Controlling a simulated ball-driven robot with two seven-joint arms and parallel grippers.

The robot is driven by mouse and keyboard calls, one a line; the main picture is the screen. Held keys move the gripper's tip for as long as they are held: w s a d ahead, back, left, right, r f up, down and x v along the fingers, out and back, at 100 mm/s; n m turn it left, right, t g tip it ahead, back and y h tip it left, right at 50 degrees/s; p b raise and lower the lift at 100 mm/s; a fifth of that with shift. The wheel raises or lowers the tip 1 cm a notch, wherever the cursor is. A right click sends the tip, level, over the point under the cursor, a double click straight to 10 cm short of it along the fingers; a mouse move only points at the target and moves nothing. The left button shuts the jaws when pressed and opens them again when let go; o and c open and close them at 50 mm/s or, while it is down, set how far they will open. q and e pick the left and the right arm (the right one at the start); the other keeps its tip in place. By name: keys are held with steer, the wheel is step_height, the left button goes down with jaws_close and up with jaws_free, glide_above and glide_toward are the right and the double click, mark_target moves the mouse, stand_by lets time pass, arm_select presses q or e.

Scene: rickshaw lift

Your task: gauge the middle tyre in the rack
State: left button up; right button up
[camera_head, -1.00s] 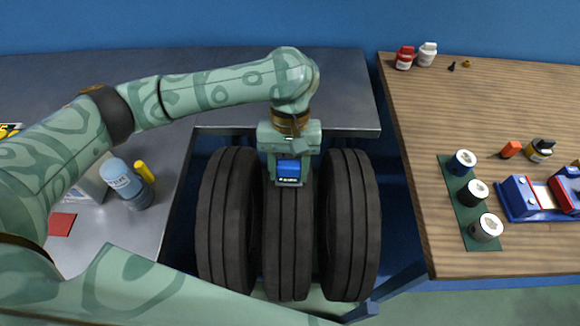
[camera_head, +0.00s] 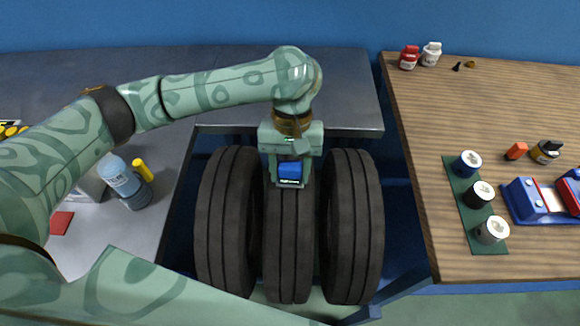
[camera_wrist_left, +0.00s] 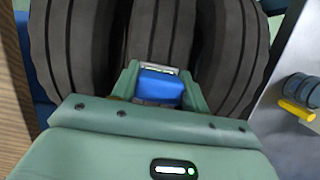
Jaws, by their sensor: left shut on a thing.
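Three black tyres stand upright side by side in the rack. The middle tyre (camera_head: 288,245) is between the left tyre (camera_head: 228,220) and the right tyre (camera_head: 353,225). My left gripper (camera_head: 290,178) is over the upper tread of the middle tyre, shut on a small blue gauge (camera_head: 290,170) with a pale end. In the left wrist view the gauge (camera_wrist_left: 160,87) sits between the two fingers, its pale end towards the middle tyre (camera_wrist_left: 157,35). I cannot tell whether it touches the tread. My right gripper is not in view.
A grey metal bench (camera_head: 345,115) runs behind and left of the rack, with a blue-grey bottle (camera_head: 125,182), a yellow cylinder (camera_head: 143,169) and a red block (camera_head: 61,222). A wooden table (camera_head: 440,130) at right holds several pots on a green strip (camera_head: 466,205).

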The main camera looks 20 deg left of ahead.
mark_target(290, 167)
arm_select(q)
steer(key=shift+f, duration=0.55)
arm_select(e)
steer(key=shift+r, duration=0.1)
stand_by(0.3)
arm_select(q)
steer(key=shift+p, duration=0.7)
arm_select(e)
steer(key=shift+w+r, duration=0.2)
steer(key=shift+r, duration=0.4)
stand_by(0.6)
arm_select(q)
steer(key=shift+s+f+p, duration=0.1)
steer(key=shift+f+p, duration=0.1)
steer(key=shift+p, duration=0.1)
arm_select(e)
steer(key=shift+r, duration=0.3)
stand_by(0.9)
arm_select(q)
steer(key=shift+r, duration=0.1)
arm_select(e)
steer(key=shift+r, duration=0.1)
